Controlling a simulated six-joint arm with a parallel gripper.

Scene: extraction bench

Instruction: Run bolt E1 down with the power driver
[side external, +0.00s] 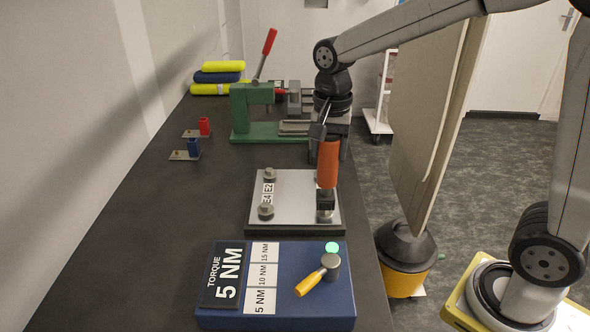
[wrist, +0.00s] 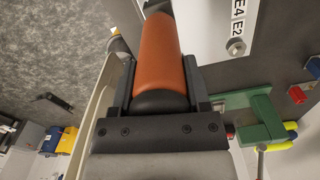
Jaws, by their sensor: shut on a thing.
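My gripper (side external: 328,130) is shut on the orange power driver (side external: 327,165), which stands upright with its dark nose (side external: 325,199) down at the right side of the metal plate (side external: 297,196). In the wrist view the driver (wrist: 162,50) sits between both fingers of my gripper (wrist: 160,65). A bolt head or fitting (side external: 325,214) shows at the nose, near the front right corner. I cannot tell whether they touch. Two other bolts (side external: 270,174) (side external: 265,210) stand on the plate's left side, beside an E4 E2 label (side external: 268,193). No E1 label is readable.
A blue torque box (side external: 285,312) in front shows 5 NM, a green lamp (side external: 332,248) and a yellow-handled knob (side external: 315,281). A green press (side external: 255,112) with a red lever stands behind.

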